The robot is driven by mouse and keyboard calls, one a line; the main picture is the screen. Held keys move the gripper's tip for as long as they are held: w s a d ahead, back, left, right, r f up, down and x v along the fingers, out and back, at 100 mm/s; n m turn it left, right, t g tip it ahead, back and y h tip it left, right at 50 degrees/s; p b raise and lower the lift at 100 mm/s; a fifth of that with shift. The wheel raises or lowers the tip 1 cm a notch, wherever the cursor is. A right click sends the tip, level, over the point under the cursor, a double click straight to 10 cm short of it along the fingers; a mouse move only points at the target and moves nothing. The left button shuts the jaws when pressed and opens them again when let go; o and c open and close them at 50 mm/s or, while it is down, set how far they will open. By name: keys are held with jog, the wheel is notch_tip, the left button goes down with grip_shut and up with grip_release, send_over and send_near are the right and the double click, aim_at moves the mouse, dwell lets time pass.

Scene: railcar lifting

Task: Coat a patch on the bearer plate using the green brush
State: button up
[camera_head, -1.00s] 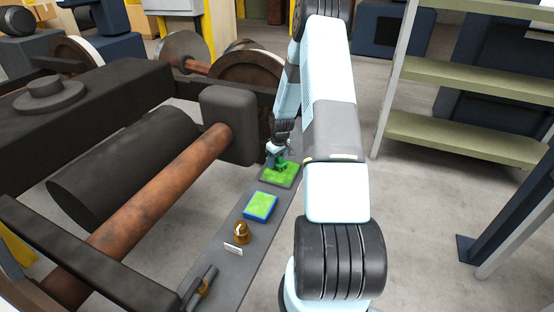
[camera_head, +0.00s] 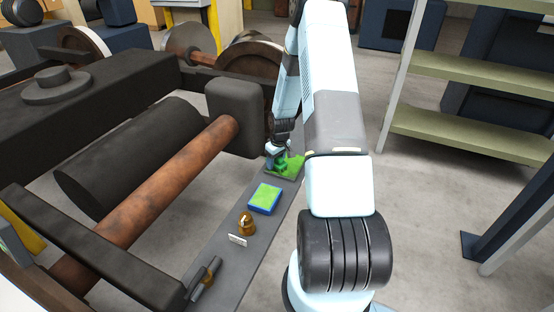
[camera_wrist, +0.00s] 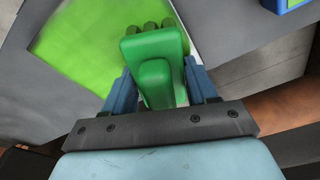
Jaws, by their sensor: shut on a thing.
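My gripper (camera_wrist: 160,92) is shut on the green brush (camera_wrist: 155,65), its blue fingers on either side of the handle. The brush also shows in the head view (camera_head: 280,162), at the left part of a bright green patch (camera_head: 294,164). The patch lies on the long grey bearer plate (camera_head: 212,247), at its far end. In the wrist view, the green patch (camera_wrist: 95,45) fills much of the upper left, with a pale strip beside the brush head. The brush is at or just above the patch; contact is hidden.
A blue block with a green top (camera_head: 264,198), a brass knob-like part (camera_head: 246,223), a white label (camera_head: 237,240) and a dark cylindrical tool (camera_head: 204,279) lie along the plate. The dark bogie frame with a rusty axle (camera_head: 165,180) stands close on the left.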

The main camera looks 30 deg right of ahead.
aim_at(269, 172)
jog(key=shift+s+a, duration=0.35)
jog(key=shift+a, duration=0.3)
jog(key=shift+s+a, duration=0.35)
jog(key=shift+a, duration=0.3)
jog(key=shift+s+a, duration=0.35)
jog(key=shift+a, duration=0.3)
jog(key=shift+w+d+r, duration=0.1)
jog(key=shift+r, duration=1.45)
jog(key=shift+c, duration=0.4)
jog(key=shift+r, duration=1.55)
notch_tip(269, 172, up, 3)
jog(key=shift+d, duration=0.1)
